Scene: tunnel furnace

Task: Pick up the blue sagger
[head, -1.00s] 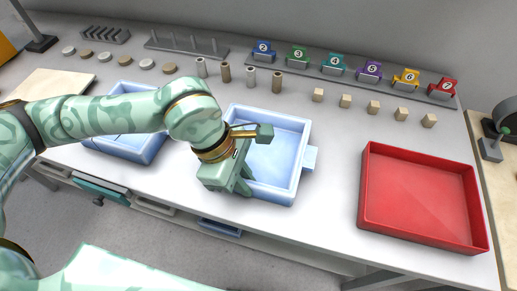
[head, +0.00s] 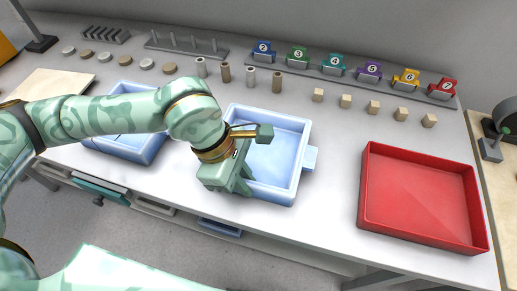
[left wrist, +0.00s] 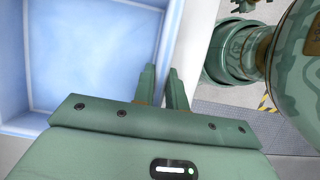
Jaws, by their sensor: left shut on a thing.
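The blue sagger (head: 276,160), a light blue square tray with raised walls, rests on the white bench, with a tab sticking out on its right side. It looks empty. My right gripper is not in view.
A second light blue tray (head: 139,148) sits to the left, partly behind my left arm. A red tray (head: 420,200) stands at the right. Small cylinders (head: 251,76), wooden cubes (head: 373,106) and numbered holders (head: 370,70) line the back. The bench between the sagger and the red tray is clear.

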